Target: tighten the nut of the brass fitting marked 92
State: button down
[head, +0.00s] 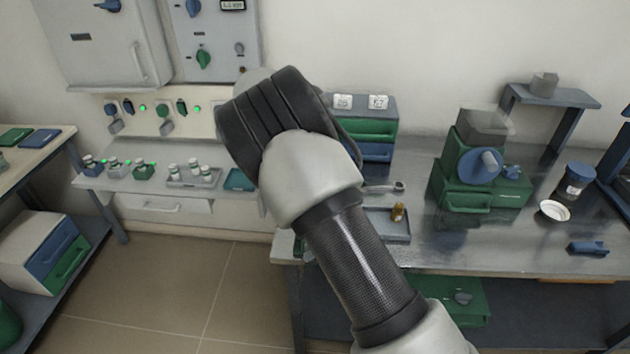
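A small brass-coloured piece (398,212), which looks like the brass fitting, stands at the right side of a shallow grey tray (392,237) on the metal bench. No number on it can be read, and its nut is too small to make out. A grey wrench-like tool (384,188) lies just behind the tray, its left part near my arm. My arm crosses the middle of the picture in front of the bench and hides part of the tray's left side. My gripper is not visible.
A drawer unit (369,130) with two white labelled blocks stands behind the tray. A green machine with a blue disc (480,166) stands to the right, with a white dish (553,211) and a dark jar (574,180) beyond. The bench front (490,250) is mostly clear.

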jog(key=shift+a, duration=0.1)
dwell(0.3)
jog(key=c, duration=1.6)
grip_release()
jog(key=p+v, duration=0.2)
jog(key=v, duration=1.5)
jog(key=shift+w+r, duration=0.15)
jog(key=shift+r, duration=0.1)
